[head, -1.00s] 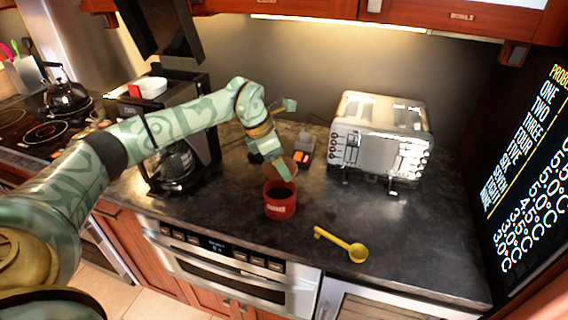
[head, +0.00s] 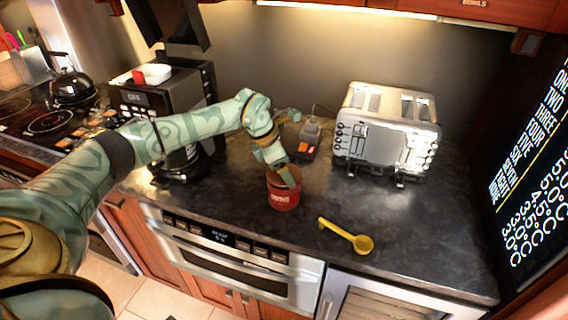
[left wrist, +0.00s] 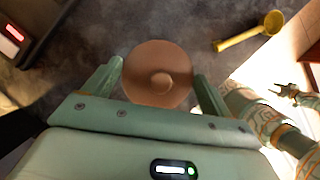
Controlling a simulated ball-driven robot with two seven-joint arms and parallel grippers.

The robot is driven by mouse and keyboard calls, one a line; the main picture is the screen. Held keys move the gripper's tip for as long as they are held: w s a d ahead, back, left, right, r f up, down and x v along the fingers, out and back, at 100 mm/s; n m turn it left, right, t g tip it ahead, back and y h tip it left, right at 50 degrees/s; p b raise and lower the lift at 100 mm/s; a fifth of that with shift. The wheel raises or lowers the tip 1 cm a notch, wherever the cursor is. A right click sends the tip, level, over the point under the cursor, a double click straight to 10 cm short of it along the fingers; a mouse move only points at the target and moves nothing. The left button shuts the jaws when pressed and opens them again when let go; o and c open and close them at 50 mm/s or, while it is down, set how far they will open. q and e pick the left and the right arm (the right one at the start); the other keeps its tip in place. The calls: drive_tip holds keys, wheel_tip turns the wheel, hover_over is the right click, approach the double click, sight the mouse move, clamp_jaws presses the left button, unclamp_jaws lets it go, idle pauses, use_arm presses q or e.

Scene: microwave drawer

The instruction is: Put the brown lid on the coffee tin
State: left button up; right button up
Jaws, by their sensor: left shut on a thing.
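The red coffee tin (head: 284,200) stands upright on the dark counter, in front of the grinder-like device. My left gripper (head: 284,176) is right at the tin's mouth, coming in from the left. It is shut on the round brown lid (left wrist: 158,76), which shows between its fingers in the left wrist view and has a small knob in the middle. In the head view the lid is at the tin's rim, partly hidden by a finger. I cannot tell whether it touches the rim. My right gripper (left wrist: 287,92) shows small at the right of the left wrist view; its opening is unclear.
A yellow scoop (head: 347,236) lies on the counter to the right of the tin. A silver toaster (head: 385,135) stands behind right, a coffee machine (head: 160,115) behind left. A small dark device (head: 308,140) with an orange light is behind the tin.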

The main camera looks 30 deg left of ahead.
idle(0.8)
use_arm(q)
drive_tip(key=shift+p, duration=0.4)
drive_tip(key=shift+f, duration=0.45)
idle(1.2)
drive_tip(key=o, duration=0.9)
drive_tip(key=shift+c, duration=0.2)
drive_tip(key=shift+r, duration=0.1)
drive_tip(key=shift+r+p, duration=3.05)
drive_tip(key=shift+r, duration=0.4)
drive_tip(key=shift+f, duration=0.1)
